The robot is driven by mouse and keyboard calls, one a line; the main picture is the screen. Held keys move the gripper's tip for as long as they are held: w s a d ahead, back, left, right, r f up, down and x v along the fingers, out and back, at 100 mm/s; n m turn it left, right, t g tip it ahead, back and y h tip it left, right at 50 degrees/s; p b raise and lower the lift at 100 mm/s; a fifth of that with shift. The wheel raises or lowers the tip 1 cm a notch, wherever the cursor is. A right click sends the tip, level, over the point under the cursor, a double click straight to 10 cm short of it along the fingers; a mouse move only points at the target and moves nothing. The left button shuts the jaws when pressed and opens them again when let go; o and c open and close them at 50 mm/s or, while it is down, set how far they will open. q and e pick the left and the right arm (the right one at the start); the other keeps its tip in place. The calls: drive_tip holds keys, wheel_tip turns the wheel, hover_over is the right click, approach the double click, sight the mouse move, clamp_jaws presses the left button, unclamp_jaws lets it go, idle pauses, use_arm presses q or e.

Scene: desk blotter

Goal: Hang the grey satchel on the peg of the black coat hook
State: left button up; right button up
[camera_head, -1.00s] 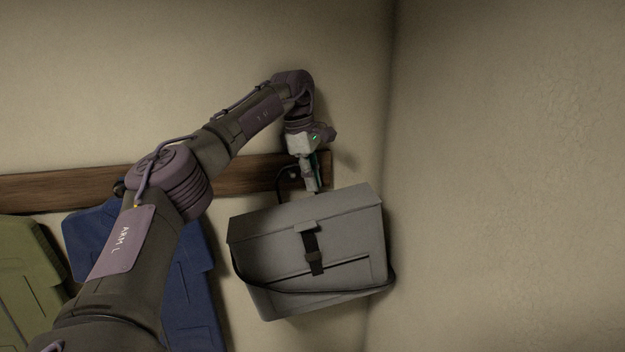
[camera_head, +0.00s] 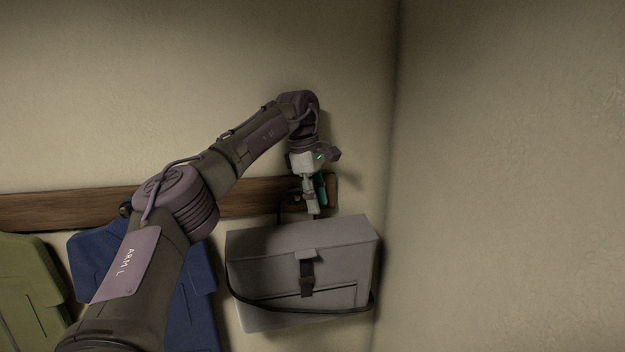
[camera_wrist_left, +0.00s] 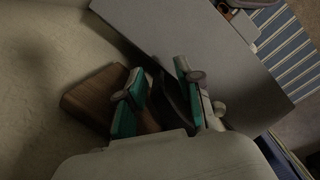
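The grey satchel (camera_head: 340,252) hangs against the wall below the right end of a wooden rail, nearly level, with its front buckle strap facing out. A black carrying strap crosses its lower front. My left gripper (camera_head: 314,208) is just above the satchel's top, in front of the rail. In the left wrist view its teal-padded fingers (camera_wrist_left: 158,68) stand apart, with a dark strap-like band (camera_wrist_left: 172,98) between or just beyond them. The peg of the black coat hook is hidden by the gripper or too dark to make out, so I cannot tell whether the strap rests on it. My right gripper is not in view.
The wooden rail (camera_head: 60,208) runs along the wall. The room corner is close to the satchel's right side. The right wall is bare.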

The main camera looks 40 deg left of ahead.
use_arm(q)
drive_tip(key=v, duration=1.1)
drive_tip(key=shift+r, duration=0.2)
drive_tip(key=shift+a, duration=0.1)
